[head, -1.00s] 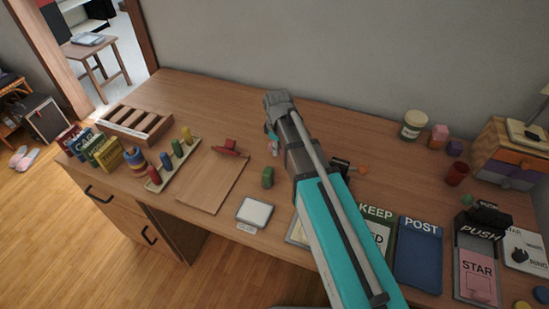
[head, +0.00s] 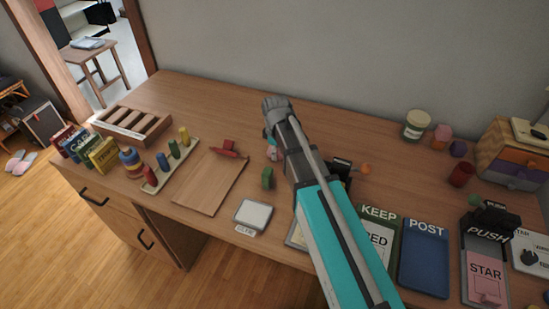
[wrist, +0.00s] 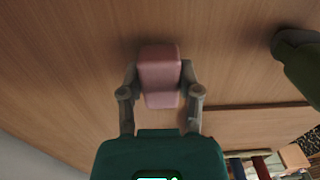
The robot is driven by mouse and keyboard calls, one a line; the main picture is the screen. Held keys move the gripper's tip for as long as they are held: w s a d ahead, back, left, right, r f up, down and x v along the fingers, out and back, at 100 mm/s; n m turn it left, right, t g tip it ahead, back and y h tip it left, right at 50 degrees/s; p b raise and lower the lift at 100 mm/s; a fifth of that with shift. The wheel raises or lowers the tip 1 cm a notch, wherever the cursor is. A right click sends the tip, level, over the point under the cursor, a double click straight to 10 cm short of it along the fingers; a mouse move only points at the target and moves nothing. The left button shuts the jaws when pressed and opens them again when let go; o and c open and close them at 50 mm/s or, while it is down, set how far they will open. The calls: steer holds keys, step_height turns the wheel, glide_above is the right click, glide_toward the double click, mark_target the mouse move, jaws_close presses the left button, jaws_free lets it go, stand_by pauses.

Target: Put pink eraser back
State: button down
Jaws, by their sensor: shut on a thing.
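In the wrist view the pink eraser (wrist: 160,75) is between the two grey fingers of my gripper (wrist: 160,92), which is shut on it. The wooden desk surface lies behind the eraser; I cannot tell whether the eraser touches it. In the head view my arm reaches over the middle of the desk, and my gripper is mostly hidden behind my own wrist. A small pinkish patch (head: 272,154) shows beside the wrist there.
A green block (head: 267,178) stands near my gripper. To the left are a wooden board (head: 208,190) with a red piece, a peg strip (head: 172,165) and a slotted wooden tray (head: 135,122). KEEP and POST (head: 425,262) panels lie right. The back middle of the desk is clear.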

steer(key=shift+f+b, duration=0.3)
steer(key=shift+f, duration=0.3)
steer(key=shift+f, duration=0.15)
steer(key=shift+c, duration=1.5)
jaws_free()
step_height(320, 180, up, 12)
steer(key=p, duration=1.2)
steer(key=shift+a, duration=0.1)
steer(key=shift+r, duration=0.2)
